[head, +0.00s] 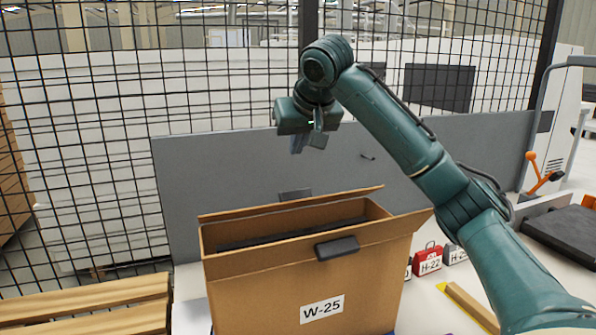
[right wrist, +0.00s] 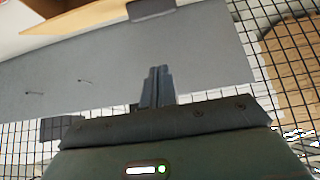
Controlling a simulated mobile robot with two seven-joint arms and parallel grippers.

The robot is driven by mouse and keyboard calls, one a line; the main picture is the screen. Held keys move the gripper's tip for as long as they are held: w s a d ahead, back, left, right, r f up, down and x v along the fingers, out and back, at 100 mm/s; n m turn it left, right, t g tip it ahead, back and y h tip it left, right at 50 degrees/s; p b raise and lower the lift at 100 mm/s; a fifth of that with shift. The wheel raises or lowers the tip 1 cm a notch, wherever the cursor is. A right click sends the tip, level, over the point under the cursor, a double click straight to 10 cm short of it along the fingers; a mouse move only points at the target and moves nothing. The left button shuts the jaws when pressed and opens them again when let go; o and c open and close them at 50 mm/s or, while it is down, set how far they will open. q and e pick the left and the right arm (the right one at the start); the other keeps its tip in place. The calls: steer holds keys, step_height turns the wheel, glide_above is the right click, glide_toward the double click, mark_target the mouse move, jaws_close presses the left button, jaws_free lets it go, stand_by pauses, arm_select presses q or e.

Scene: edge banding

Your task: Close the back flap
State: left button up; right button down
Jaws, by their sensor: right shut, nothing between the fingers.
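An open cardboard box (head: 255,300) marked W-25 stands at the lower middle of the head view. Its back flap (head: 300,202) stands up along the far rim, and the box top is open. Part of the cardboard (right wrist: 90,14) shows at the top of the right wrist view. My right gripper (head: 308,145) is above and behind the box, apart from the flap, with its fingers pointing down. Its fingers are together and empty, as the right wrist view (right wrist: 156,88) also shows. My left gripper is not in view.
A grey panel (head: 215,165) stands behind the box, with a wire mesh fence (head: 95,150) beyond. Wooden slats (head: 85,300) lie at the left. Red H-22 (head: 430,260) and other small labelled items are right of the box. A dark slab (head: 560,236) lies farther right.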

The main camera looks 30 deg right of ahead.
mark_target(294, 198)
steer(key=f, duration=0.2)
steer(key=w+f, duration=0.1)
steer(key=f, duration=0.1)
steer(key=f+p, duration=0.1)
steer(key=f, duration=0.1)
steer(key=shift+w+d+f, duration=0.15)
steer(key=shift+w+d, duration=0.1)
steer(key=shift+w, duration=0.1)
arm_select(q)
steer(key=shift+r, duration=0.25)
arm_select(e)
steer(key=shift+s+a+f, duration=0.15)
steer(key=shift+s+f, duration=0.25)
steer(key=shift+f, duration=0.15)
